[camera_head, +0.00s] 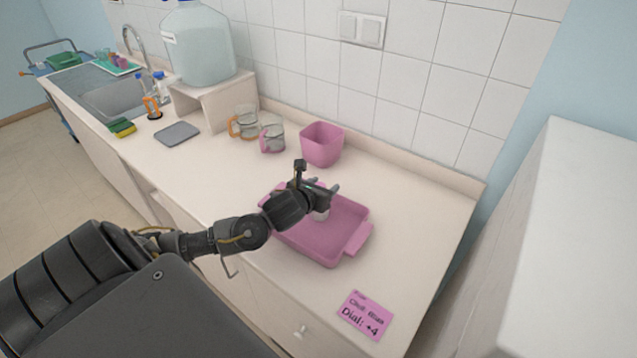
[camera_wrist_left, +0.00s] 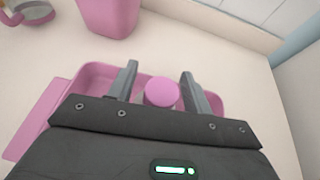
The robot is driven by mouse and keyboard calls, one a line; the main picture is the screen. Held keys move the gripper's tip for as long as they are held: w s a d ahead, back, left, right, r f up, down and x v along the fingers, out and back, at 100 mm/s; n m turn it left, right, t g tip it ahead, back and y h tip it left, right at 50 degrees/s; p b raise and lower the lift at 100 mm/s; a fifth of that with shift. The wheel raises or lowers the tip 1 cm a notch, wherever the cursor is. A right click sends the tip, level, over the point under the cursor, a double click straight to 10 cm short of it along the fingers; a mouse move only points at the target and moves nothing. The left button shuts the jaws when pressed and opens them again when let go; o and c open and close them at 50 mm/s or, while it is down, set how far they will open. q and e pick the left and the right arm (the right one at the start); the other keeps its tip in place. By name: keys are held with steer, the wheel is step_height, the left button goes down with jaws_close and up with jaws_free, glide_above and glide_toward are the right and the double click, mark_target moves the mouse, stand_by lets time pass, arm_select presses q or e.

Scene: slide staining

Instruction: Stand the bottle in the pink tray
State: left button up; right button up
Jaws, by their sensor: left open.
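The pink tray (camera_head: 335,243) lies on the counter in the head view, and its rim (camera_wrist_left: 93,72) shows in the left wrist view. The bottle, with a round pink cap (camera_wrist_left: 161,92), is between the fingers of my left gripper (camera_wrist_left: 160,85) in the left wrist view. The fingers are open, with a gap on each side of the cap. In the head view my left gripper (camera_head: 325,188) is over the tray, and a pale part of the bottle (camera_head: 321,215) shows below it, within the tray's outline. The gripper hides most of the bottle; whether its base touches the tray floor is hidden.
A pink square bin (camera_head: 321,145) and two glass mugs (camera_head: 272,137) stand behind the tray. A pink card (camera_head: 366,315) lies in front. A large water jug (camera_head: 198,45) stands on a riser (camera_head: 205,100) near the sink. The counter right of the tray is clear.

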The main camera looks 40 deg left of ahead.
arm_select(q)
steer(key=shift+s, duration=0.35)
steer(key=v, duration=1.1)
steer(key=shift+r+b, duration=0.3)
steer(key=shift+b, duration=0.1)
steer(key=shift+s, duration=0.15)
